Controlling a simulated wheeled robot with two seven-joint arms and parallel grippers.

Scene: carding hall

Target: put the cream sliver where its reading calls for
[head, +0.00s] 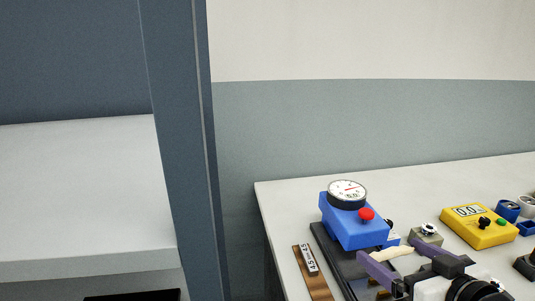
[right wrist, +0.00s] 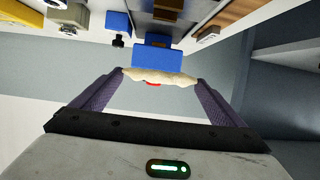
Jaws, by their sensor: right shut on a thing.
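The cream sliver (head: 392,253) is a pale, lumpy strip between the purple fingers of my right gripper (head: 389,249). The right wrist view shows the sliver (right wrist: 160,78) spanning from one fingertip to the other, with the fingers shut on it. A blue instrument (head: 348,222) with a round dial and a red knob stands just behind the sliver in the head view; its needle reading is too small to tell. A yellow meter (head: 478,227) to the right shows what looks like 0.0. My left gripper is not in view.
A brown strip (head: 313,285) with a partly legible white label lies at the table's (head: 285,195) left end. A small grey device (head: 427,235) stands right of the blue instrument. Blue containers (head: 507,210) are at the far right.

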